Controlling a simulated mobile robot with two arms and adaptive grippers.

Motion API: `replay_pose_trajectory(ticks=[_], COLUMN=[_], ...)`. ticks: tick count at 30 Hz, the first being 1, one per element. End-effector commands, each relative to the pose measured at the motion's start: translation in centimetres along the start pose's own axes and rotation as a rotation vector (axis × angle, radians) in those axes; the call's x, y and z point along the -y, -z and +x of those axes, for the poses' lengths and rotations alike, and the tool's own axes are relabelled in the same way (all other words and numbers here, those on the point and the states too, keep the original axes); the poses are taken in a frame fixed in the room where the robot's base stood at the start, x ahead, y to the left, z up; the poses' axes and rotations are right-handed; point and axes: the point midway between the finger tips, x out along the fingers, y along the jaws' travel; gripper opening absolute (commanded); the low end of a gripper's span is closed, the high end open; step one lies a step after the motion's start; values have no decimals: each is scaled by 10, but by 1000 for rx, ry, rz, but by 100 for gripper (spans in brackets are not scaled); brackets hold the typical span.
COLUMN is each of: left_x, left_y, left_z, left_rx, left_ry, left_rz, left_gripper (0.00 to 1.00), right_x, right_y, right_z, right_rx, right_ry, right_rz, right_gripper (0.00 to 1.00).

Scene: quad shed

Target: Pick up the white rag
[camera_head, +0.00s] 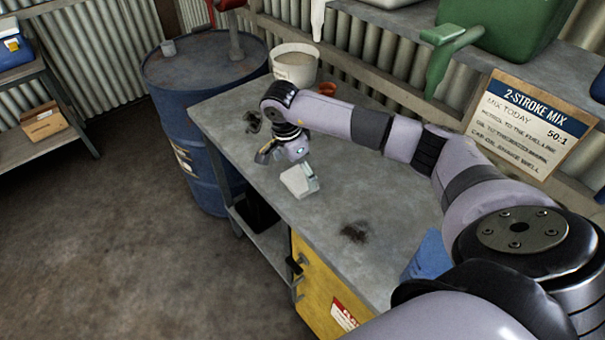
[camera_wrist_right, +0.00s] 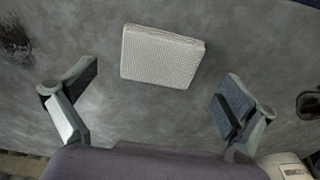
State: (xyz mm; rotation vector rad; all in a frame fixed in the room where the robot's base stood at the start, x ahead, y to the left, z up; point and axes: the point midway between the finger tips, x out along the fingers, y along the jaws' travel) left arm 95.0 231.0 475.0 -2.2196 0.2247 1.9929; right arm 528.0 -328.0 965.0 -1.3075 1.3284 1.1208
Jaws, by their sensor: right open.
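The white rag (camera_head: 296,183) is a small folded, roughly square pad lying flat on the grey workbench (camera_head: 322,222). In the right wrist view the white rag (camera_wrist_right: 161,56) shows its woven surface, beyond and between the open fingers. My right gripper (camera_head: 284,158) is above the bench, just behind the rag, and partly covers its far edge. In the right wrist view my right gripper (camera_wrist_right: 158,88) has its two fingers wide apart with nothing between them, and no contact with the rag shows. My left gripper is out of view.
A blue drum (camera_head: 203,110) stands at the bench's left end. A blue object (camera_head: 429,256) is at right. A green funnel (camera_head: 446,57) hangs above. Bench around the rag is mostly clear.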

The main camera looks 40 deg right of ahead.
Motion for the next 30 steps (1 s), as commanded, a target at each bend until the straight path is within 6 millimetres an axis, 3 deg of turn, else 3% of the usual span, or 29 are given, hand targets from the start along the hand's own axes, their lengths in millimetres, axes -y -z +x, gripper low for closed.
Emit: replay_pose_trajectory(ticks=[1, 4, 12, 30], left_x=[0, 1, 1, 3], left_y=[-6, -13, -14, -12], left_z=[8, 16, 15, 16], left_rx=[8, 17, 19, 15], left_ry=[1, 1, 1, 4], left_rz=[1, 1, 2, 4], left_gripper=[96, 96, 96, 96], right_x=[0, 0, 0, 0], right_y=[-5, -10, -12, -11], right_z=[13, 27, 29, 30], right_rx=[3, 1, 1, 0], right_ry=[-2, 0, 2, 1], right_rz=[-4, -8, -11, -10], right_gripper=[100, 100, 100, 61])
